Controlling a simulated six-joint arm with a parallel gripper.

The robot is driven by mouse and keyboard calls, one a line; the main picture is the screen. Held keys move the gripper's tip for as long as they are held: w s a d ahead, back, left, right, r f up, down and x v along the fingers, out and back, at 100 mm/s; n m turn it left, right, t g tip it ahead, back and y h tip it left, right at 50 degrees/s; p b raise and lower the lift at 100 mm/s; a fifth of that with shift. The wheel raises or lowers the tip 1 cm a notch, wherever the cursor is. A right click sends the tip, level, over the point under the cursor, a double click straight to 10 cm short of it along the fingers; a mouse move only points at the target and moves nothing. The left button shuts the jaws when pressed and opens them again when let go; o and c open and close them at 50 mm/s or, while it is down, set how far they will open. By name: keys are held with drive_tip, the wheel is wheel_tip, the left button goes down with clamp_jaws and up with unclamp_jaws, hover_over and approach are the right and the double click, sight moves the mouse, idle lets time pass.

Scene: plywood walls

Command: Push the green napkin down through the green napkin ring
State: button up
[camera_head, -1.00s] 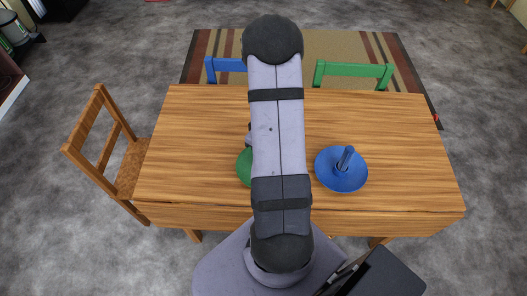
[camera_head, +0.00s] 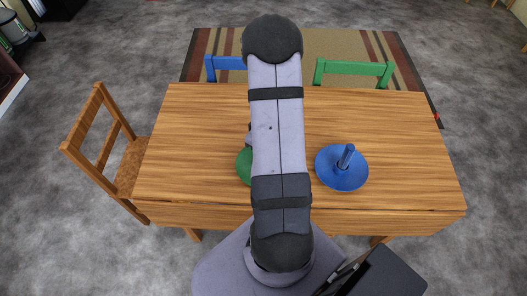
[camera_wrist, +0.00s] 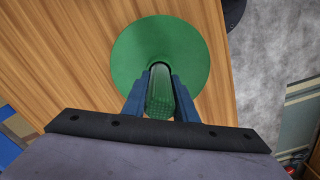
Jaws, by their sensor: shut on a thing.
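In the wrist view the green napkin (camera_wrist: 160,92) is a narrow roll with a checked texture on its near end. My gripper (camera_wrist: 158,97) is shut on it, with one blue finger on each side. The far end of the napkin meets the middle of the wide, round green napkin ring (camera_wrist: 190,45), which looks like a shallow dish on the table. How deep the napkin sits in it is hidden.
A blue dish-shaped piece (camera_head: 335,178) with a blue roll (camera_head: 346,157) standing in its middle is to the right on the wooden table (camera_head: 400,150). A wooden chair (camera_head: 105,150) is at the left. Blue (camera_head: 222,64) and green (camera_head: 352,70) chairs are behind. The table's right side is clear.

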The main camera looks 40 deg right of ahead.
drive_tip(key=o, duration=1.1)
drive_tip(key=shift+r, duration=0.1)
drive_tip(key=shift+r+b, duration=0.85)
drive_tip(key=shift+r, duration=2.75)
drive_tip(key=a+r+m, duration=0.1)
drive_tip(key=a+r, duration=0.4)
drive_tip(key=a, duration=0.8)
drive_tip(key=s+a+r+m, duration=0.1)
drive_tip(key=s+a+m, duration=0.1)
drive_tip(key=s+a, duration=0.5)
drive_tip(key=a, duration=0.2)
drive_tip(key=shift+s+a+r, duration=0.15)
drive_tip(key=shift+a+r, duration=0.05)
drive_tip(key=shift+a, duration=0.15)
